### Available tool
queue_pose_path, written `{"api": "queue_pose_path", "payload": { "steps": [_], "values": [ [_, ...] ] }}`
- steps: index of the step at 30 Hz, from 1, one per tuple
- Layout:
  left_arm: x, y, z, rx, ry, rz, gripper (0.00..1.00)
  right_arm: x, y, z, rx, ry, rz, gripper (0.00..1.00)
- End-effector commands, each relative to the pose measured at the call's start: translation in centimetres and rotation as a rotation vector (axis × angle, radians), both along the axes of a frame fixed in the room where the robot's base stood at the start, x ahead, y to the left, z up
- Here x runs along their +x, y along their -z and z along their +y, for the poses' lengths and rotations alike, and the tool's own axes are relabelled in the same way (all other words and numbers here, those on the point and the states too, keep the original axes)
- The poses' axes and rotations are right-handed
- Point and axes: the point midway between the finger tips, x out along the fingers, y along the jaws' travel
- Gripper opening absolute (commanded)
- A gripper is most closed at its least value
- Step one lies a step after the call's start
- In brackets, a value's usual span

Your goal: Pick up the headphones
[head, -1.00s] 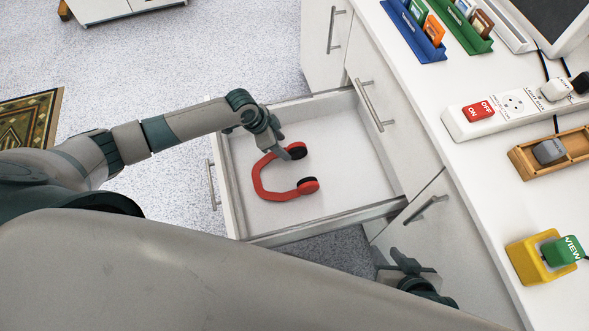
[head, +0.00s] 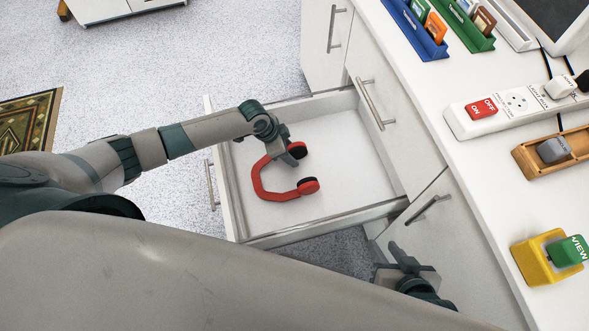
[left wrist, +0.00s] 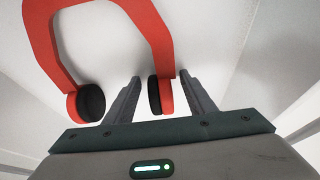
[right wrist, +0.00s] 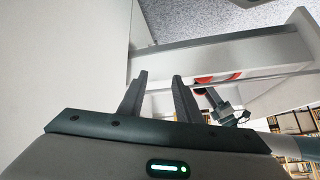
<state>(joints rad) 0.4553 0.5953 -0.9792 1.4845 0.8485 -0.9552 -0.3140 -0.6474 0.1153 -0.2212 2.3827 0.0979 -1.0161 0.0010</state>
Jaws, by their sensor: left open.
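The red headphones (head: 262,182) with black ear pads lie in the open white drawer (head: 350,170). My left gripper (head: 290,157) is over the headphones' far ear cup. In the left wrist view the headphones' band (left wrist: 155,30) arches away at the top. My left gripper (left wrist: 158,90) is open there, with one ear cup between its fingers and the other cup outside to the left. Whether the fingers touch the cup cannot be told. My right gripper (right wrist: 160,85) is open and empty, outside the drawer near the cabinet front; it also shows in the head view (head: 397,255).
The drawer walls surround the headphones. Bare floor lies left of the drawer.

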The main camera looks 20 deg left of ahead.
Motion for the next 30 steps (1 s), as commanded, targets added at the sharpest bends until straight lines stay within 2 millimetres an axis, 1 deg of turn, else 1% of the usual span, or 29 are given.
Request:
{"api": "queue_pose_path", "payload": {
  "steps": [2, 3, 5, 6, 9, 17, 20, 25, 30],
  "values": [
    [0.0, 0.0, 0.0, 0.0, 0.0, 0.0, 0.5, 0.0, 0.0, 0.0, 0.001, 0.001, 0.0, 0.31],
    [0.0, 0.0, 0.0, 0.0, 0.0, 0.0, 0.48, 0.0, 0.0, 0.1, 0.001, 0.0, 0.001, 0.31],
    [0.0, 0.0, 0.0, 0.0, 0.0, 0.0, 0.33, 0.0, 0.0, 0.1, 0.002, 0.001, 0.002, 0.31],
    [0.0, 0.0, 0.0, 0.0, 0.0, 0.0, 0.24, 0.0, 0.0, 0.1, 0.002, 0.001, 0.002, 0.31],
    [0.0, 0.0, 0.0, 0.0, 0.0, 0.0, 0.01, 0.0, 0.0, 0.1, 0.002, 0.001, 0.002, 0.31],
    [0.0, -0.1, 0.0, -0.001, 0.0, -0.001, 0.01, 0.1, 0.0, 0.1, 0.001, 0.001, 0.0, 0.31],
    [0.0, -0.5, 0.0, -0.001, 0.0, -0.001, 0.01, 0.1, -0.1, 0.0, -0.001, 0.0, 0.003, 0.31],
    [0.1, -2.1, 0.0, -0.001, 0.001, -0.001, 0.01, -0.2, -0.1, -0.3, -0.013, 0.0, 0.022, 0.31],
    [0.1, -4.8, 0.0, -0.001, 0.001, -0.002, 0.01, -0.7, 0.2, -0.9, -0.039, 0.001, 0.062, 0.31]
  ]
}}
